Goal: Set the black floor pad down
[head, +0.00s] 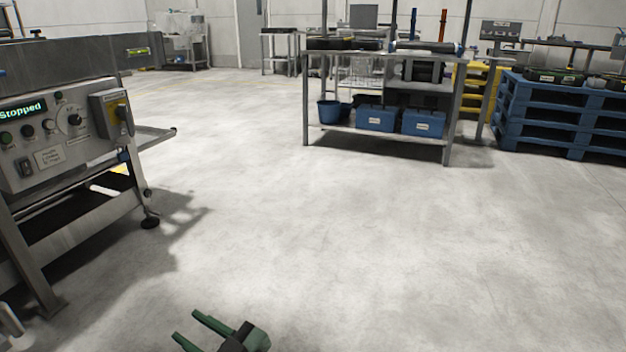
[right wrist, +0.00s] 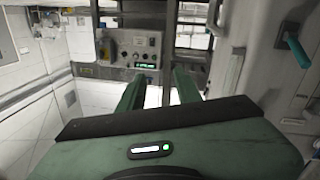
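My right gripper (head: 186,325) is low at the bottom edge of the head view, over bare floor. Its two green fingers are apart. In the right wrist view the right gripper (right wrist: 160,76) also shows its fingers apart, with nothing between them. I cannot make out a black floor pad for certain in either view. My left gripper is not in view.
A steel machine with a control panel (head: 45,130) reading "Stopped" stands at left. A workbench (head: 375,145) with blue boxes on its lower shelf stands at the back. Blue stacked pallets (head: 560,105) are at right. The floor between is clear.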

